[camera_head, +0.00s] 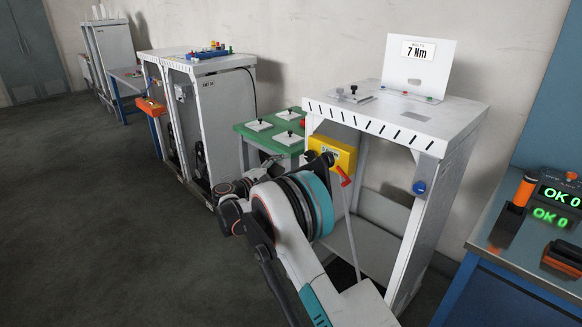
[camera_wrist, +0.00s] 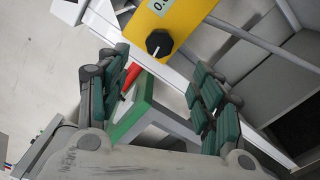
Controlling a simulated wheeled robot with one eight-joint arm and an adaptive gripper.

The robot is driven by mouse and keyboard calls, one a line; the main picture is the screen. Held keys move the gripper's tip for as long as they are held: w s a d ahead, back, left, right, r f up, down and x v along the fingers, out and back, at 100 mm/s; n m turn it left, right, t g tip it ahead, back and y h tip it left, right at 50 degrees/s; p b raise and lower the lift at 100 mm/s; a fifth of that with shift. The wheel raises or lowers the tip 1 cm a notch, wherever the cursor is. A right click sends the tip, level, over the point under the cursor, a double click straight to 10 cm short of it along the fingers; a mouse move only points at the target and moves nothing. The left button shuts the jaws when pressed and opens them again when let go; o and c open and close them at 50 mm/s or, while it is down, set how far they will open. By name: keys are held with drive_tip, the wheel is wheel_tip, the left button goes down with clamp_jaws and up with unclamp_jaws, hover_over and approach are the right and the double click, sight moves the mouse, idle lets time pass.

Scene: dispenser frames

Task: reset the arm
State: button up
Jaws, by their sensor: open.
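My gripper (camera_wrist: 160,72) is open and empty in the wrist view, with its dark green finger pads spread to left and right. In the head view my arm reaches up from the bottom middle, and I cannot make out the fingers there. A yellow box (camera_head: 345,151) with a small display hangs on the front of the white dispenser frame, just beyond my arm. In the wrist view the yellow box (camera_wrist: 190,15) shows its black knob (camera_wrist: 159,43) ahead of the fingers. A red lever (camera_wrist: 131,75) lies beside the left finger; I cannot tell whether they touch.
The white frame (camera_head: 445,118) carries a "7 Nm" sign (camera_head: 418,52). A green table (camera_head: 262,139) stands behind it to the left. A blue bench (camera_head: 530,270) with an "OK 0" display is at right. The floor (camera_head: 85,200) at left is clear.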

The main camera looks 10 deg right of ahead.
drive_tip(key=shift+s+a, duration=0.1)
drive_tip(key=shift+a, duration=0.05)
drive_tip(key=shift+r, duration=0.1)
drive_tip(key=s+d+r+m+g+y, duration=0.25)
drive_tip(key=s+d+r, duration=0.25)
drive_tip(key=d+r, duration=0.3)
drive_tip(key=s+d+r+m+g+y, duration=0.1)
drive_tip(key=s+d+r+y, duration=0.15)
drive_tip(key=s, duration=0.45)
drive_tip(key=s+d+r+m+y, duration=0.1)
drive_tip(key=s+d+r+y, duration=0.1)
drive_tip(key=s+r, duration=0.35)
drive_tip(key=s+d+m+y, duration=0.2)
drive_tip(key=s+m+y, duration=0.15)
drive_tip(key=s, duration=1.45)
drive_tip(key=s+a+f+m+y, duration=0.2)
drive_tip(key=s+f, duration=0.1)
drive_tip(key=s, duration=0.6)
drive_tip(key=s+a+f+m+y, duration=0.2)
drive_tip(key=s+f, duration=0.2)
drive_tip(key=s, duration=0.4)
drive_tip(key=shift+s+a, duration=0.15)
drive_tip(key=shift+s, duration=0.25)
drive_tip(key=shift+c, duration=0.2)
